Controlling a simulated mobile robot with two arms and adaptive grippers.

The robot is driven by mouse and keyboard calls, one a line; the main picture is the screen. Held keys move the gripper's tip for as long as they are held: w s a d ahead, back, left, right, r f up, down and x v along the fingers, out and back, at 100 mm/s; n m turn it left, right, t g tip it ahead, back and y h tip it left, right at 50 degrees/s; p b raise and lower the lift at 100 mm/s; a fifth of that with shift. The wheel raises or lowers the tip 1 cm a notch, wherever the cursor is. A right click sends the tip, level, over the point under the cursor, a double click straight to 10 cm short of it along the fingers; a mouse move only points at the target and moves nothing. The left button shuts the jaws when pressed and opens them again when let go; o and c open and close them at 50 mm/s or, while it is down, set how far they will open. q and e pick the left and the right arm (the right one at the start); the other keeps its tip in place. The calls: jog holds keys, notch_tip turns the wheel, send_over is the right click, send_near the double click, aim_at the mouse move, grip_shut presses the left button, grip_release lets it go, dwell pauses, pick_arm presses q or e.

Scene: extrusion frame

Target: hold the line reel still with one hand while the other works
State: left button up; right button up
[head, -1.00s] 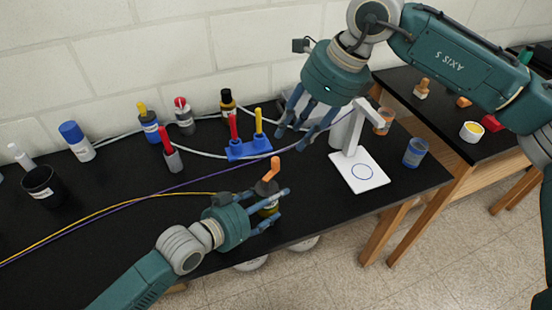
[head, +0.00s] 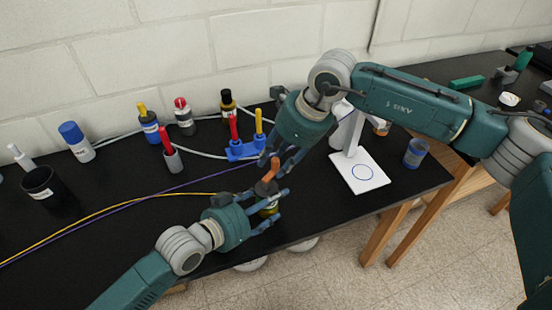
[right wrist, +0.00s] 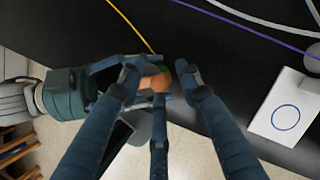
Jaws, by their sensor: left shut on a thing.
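The line reel (head: 268,208), dark with an olive-yellow side, stands near the front edge of the black table. My left gripper (head: 278,205) is shut around its body, whose lower part is mostly hidden by the fingers. An orange crank knob (head: 270,172) rises from the reel's top. My right gripper (head: 277,164) is just above the reel with its fingers spread around the knob. In the right wrist view the orange knob (right wrist: 157,82) lies between the open fingers, with gaps visible. The yellow line (head: 130,204) runs left from the reel.
A blue stand (head: 243,150) with red and yellow tools is behind the reel. A white plate with a blue circle (head: 375,182) and a blue cup (head: 416,152) are at right. Bottles and a black cup (head: 42,184) stand left.

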grip_shut()
jog(key=shift+w, duration=0.1)
jog(key=shift+w+a+r+n+g, duration=0.15)
jog(key=shift+a+n+g, duration=0.3)
jog(key=shift+n, duration=0.85)
jog(key=shift+w+a+f+n+g, duration=0.1)
jog(key=shift+w+a+n+g, duration=0.3)
jog(key=shift+n, duration=0.9)
jog(key=shift+w+a+r+n+g, duration=0.15)
jog(key=shift+n+g, duration=0.5)
jog(key=shift+n, duration=0.65)
jog(key=shift+s+a, duration=0.1)
jog(key=shift+c, duration=0.3)
grip_release()
jog(key=shift+o, duration=0.3)
jog(key=shift+s+f, duration=0.1)
jog(key=shift+s, duration=0.05)
